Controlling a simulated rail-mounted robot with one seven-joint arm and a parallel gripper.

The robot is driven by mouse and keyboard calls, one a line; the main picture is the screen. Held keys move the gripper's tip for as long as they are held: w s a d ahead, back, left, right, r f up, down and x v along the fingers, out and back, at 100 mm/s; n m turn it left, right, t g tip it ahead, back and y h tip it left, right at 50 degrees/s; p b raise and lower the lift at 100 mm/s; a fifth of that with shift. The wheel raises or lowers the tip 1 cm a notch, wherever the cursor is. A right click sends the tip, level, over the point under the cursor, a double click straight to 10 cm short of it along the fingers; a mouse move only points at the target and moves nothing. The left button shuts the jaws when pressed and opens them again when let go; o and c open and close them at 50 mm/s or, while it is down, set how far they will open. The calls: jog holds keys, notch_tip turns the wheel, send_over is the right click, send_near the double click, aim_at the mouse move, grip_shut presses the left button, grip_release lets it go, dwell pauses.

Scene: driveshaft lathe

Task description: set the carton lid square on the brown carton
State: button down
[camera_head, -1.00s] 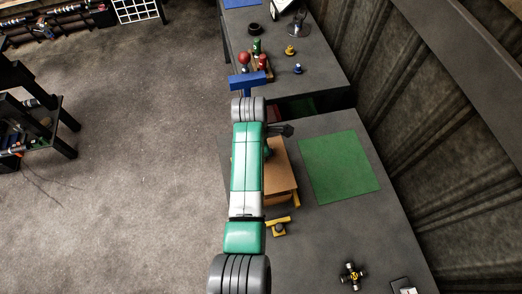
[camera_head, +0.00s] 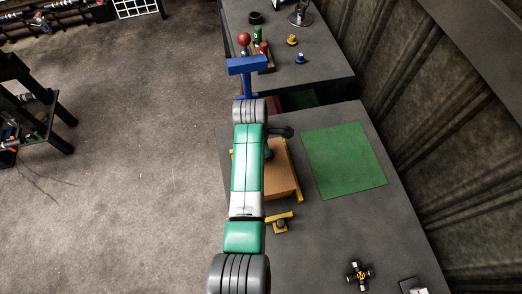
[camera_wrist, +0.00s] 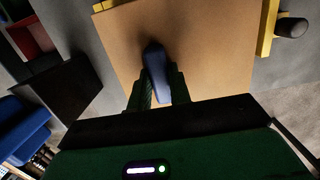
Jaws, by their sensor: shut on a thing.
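The carton lid (camera_wrist: 205,45) is a flat brown panel that fills the upper middle of the wrist view. A blue-grey handle stands up from it. My gripper (camera_wrist: 158,88) is shut on this handle, with a green-dark finger on each side. In the head view, the brown lid (camera_head: 281,165) shows to the right of my arm, which hides its left part. The brown carton is hidden or cannot be told apart from the lid, so I cannot tell whether the lid touches it or sits square.
A yellow bar (camera_head: 295,175) runs along the brown panel's right side. A yellow piece with a dark knob (camera_head: 280,222) stands just in front. A green mat (camera_head: 345,160) lies bare to the right. A blue T-shaped thing (camera_head: 247,66) stands behind.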

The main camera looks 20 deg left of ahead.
jog(key=shift+f, duration=0.15)
dwell(0.7)
jog(key=c, duration=1.2)
grip_release()
jog(key=r, duration=0.2)
jog(key=r+p, duration=0.1)
jog(key=r, duration=0.4)
jog(key=shift+s+a+r, duration=0.25)
jog(key=shift+a+r, duration=0.15)
